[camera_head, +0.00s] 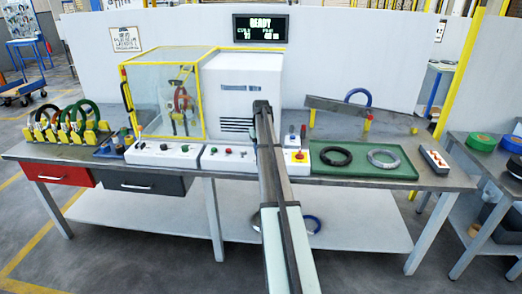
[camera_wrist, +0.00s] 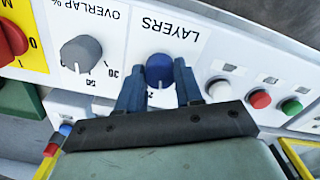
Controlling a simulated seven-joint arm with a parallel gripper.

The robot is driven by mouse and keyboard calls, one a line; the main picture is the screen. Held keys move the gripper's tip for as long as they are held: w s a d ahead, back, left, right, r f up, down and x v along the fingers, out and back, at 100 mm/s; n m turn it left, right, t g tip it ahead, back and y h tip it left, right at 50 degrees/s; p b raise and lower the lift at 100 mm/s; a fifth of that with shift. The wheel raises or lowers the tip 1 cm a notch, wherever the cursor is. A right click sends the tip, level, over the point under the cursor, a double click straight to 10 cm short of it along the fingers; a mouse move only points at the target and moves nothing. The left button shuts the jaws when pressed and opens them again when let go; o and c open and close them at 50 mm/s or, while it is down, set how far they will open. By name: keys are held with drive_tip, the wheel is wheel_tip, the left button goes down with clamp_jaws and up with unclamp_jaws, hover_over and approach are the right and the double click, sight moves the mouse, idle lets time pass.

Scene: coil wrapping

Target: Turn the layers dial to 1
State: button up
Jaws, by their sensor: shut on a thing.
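The layers dial (camera_wrist: 159,70) is a blue round knob on a white panel, under the printed word LAYERS in the wrist view. My gripper (camera_wrist: 160,67) has one finger on each side of the knob and is shut on it. The panel lettering appears upside down there. A small mark shows at the dial's lower edge between the fingers, but I cannot read the dial's setting. In the head view my arm covers the dial and my gripper.
Grey, red and green controls (camera_wrist: 260,99) are to the right. A green tray (camera_head: 362,174) holds two rings.

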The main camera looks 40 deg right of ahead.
drive_tip(key=n, duration=0.4)
drive_tip(key=shift+n, duration=2.1)
drive_tip(key=o, duration=1)
drive_tip(key=shift+o, duration=0.2)
wheel_tip(320, 180, up, 14)
drive_tip(key=shift+f, duration=0.1)
